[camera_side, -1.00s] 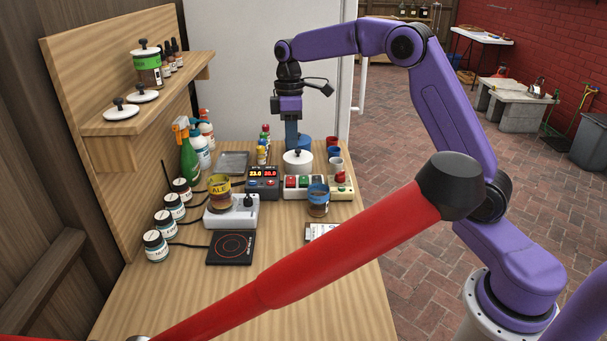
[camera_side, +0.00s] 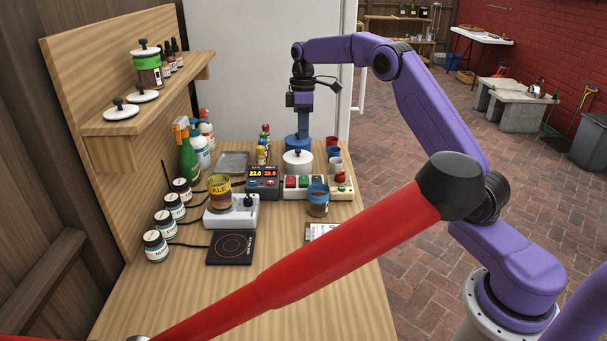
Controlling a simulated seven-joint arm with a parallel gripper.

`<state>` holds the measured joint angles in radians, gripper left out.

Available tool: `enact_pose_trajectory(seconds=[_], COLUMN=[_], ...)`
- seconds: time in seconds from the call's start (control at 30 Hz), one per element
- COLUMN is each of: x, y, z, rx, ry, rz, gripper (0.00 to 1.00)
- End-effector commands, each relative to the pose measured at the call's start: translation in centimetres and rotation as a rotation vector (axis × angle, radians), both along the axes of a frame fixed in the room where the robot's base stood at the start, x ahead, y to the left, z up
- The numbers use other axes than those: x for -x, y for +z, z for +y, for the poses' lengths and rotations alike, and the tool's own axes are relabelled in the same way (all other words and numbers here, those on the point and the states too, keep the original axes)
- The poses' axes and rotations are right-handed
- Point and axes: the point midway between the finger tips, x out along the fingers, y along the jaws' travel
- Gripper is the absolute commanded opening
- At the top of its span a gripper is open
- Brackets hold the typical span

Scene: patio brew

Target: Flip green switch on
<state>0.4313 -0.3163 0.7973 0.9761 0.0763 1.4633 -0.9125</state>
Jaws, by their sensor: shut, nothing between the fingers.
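A small green switch (camera_side: 303,182) sits beside a red switch (camera_side: 290,182) on a pale switch box (camera_side: 306,194) near the middle of the bench. Whether the green switch is on or off is too small to tell. My gripper (camera_side: 303,131) is shut and empty, pointing down behind the switch box. It is apart from the switch, with a white lidded pot (camera_side: 297,162) between them in the picture. A blue round thing (camera_side: 294,143) shows at the fingertips; I cannot tell whether they touch it.
A controller with red digits (camera_side: 264,178) stands left of the switch box. A blue-rimmed jar (camera_side: 317,203) stands close in front of it. Cups (camera_side: 335,165) stand to the right. A hot plate (camera_side: 231,247) lies nearer. A red arm crosses the foreground.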

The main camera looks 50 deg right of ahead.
Motion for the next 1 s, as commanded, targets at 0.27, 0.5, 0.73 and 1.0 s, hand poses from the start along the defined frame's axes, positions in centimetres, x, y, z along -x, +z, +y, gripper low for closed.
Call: enact_pose_trajectory(seconds=[0.27,0.5,0.73,1.0], x=[0.5,0.9,1.1,1.2], y=[-4.2,-8.6,-12.0,-13.5], z=[0.3,0.7,1.0,1.2], rx=[-0.001,0.000,0.000,0.000], ry=[-0.001,0.000,0.000,0.000], rz=[0.006,0.006,0.003,0.001], gripper=[0.00,0.00,0.00,0.00])
